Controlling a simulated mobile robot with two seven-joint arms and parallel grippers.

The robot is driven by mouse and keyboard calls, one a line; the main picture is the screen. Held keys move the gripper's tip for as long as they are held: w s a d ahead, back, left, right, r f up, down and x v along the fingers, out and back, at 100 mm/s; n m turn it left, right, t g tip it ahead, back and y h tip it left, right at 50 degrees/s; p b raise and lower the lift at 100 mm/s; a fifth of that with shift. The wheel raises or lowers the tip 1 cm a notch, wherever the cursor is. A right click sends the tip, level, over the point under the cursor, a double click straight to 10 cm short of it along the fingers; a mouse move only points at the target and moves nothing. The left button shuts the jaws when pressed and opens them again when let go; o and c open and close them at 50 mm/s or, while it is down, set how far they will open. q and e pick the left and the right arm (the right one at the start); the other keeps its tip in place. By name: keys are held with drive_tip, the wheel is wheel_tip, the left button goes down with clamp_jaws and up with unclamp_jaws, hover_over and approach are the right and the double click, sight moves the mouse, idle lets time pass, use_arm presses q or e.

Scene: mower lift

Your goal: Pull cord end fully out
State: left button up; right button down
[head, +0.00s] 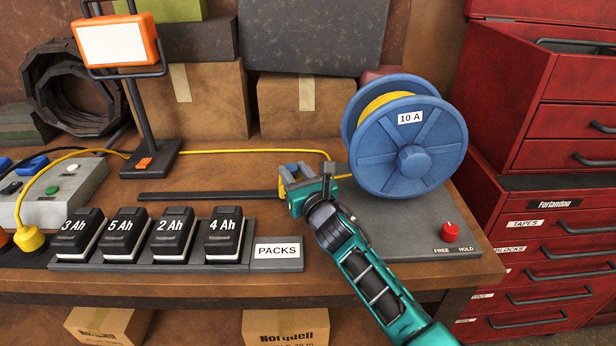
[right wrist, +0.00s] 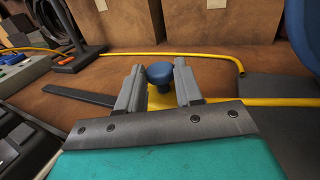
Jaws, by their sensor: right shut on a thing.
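A blue cord reel (head: 405,140) labelled "10 A" stands on a grey base plate at the right of the bench, with yellow cord wound inside. My right gripper (head: 296,180) is left of the reel, low over the bench, shut on the yellow cord end (head: 282,183). In the right wrist view, the cord end's blue knob (right wrist: 159,73) shows between the two fingers. A straight yellow cord (right wrist: 262,101) runs right from the gripper toward the reel. The fingers hide most of the cord end. My left gripper is not in view.
A dark flat strip (head: 205,195) lies left of the gripper. Battery packs (head: 175,238) stand along the front left. A lamp (head: 150,150) and another yellow cord (head: 250,151) are behind. A red knob (head: 450,231) marked FREE and HOLD sits on the reel base.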

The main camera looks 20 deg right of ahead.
drive_tip(key=a, duration=0.2)
drive_tip(key=w+a+b, duration=0.1)
drive_tip(key=a, duration=0.1)
drive_tip(key=a+b, duration=0.1)
drive_tip(key=shift+w+a+f, duration=0.15)
drive_tip(key=shift+w+a, duration=0.15)
drive_tip(key=shift+a, duration=0.1)
drive_tip(key=shift+w+a, duration=0.1)
drive_tip(key=shift+a, duration=0.1)
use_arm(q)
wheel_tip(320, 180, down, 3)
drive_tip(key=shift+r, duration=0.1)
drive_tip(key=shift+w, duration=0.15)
use_arm(e)
drive_tip(key=c, duration=0.8)
unclamp_jaws()
drive_tip(key=s, duration=0.4)
drive_tip(key=s+d+p, duration=0.1)
drive_tip(key=s, duration=0.7)
drive_tip(key=shift+d+p, duration=0.2)
drive_tip(key=shift+p, duration=0.1)
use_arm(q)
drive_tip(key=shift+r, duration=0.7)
use_arm(e)
drive_tip(key=shift+s, duration=0.45)
drive_tip(key=shift+d, duration=0.1)
